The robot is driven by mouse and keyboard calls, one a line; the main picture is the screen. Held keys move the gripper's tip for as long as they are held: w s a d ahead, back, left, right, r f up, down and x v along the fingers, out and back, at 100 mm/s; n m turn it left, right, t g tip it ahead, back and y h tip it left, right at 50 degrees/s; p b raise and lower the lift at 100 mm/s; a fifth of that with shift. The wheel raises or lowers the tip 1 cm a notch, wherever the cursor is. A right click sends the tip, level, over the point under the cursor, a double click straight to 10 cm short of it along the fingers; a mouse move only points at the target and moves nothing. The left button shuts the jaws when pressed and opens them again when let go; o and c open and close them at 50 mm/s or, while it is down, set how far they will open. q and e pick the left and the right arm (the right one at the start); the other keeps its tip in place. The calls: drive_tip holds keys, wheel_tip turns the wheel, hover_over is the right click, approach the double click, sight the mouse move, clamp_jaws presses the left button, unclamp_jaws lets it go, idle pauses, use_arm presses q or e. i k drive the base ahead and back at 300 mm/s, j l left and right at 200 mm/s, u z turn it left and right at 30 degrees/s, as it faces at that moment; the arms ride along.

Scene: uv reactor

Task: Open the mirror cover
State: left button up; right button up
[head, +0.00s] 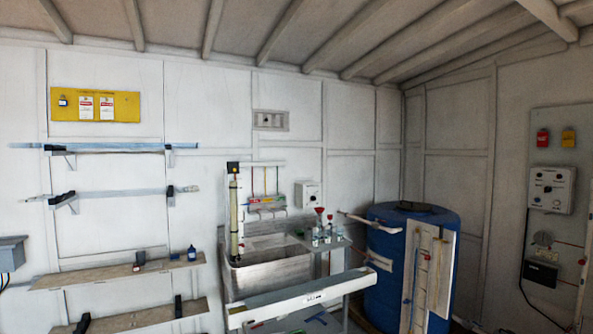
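No part in view is clearly marked as the mirror cover. A long, narrow box (304,300) with a white front, a small dark label and a grey upper face lies slightly tilted across the lower middle. It may be the reactor with its cover, but I cannot tell whether a lid on it is open or shut. Neither of my grippers shows in the head view.
A grey tub (268,275) stands behind the long box, beside a small table (330,245) with bottles. A blue barrel (385,282) stands to the right. Wooden shelves (105,273) run along the left wall. A control box (550,190) hangs at right.

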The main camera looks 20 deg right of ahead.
sight(233, 167)
drive_tip(key=i+j, duration=0.2)
drive_tip(key=i, duration=0.25)
drive_tip(key=i+j, duration=0.15)
drive_tip(key=i, duration=0.3)
drive_tip(key=i+j+u, duration=0.1)
drive_tip(key=i, duration=0.35)
drive_tip(key=i+j, duration=0.25)
drive_tip(key=i, duration=0.2)
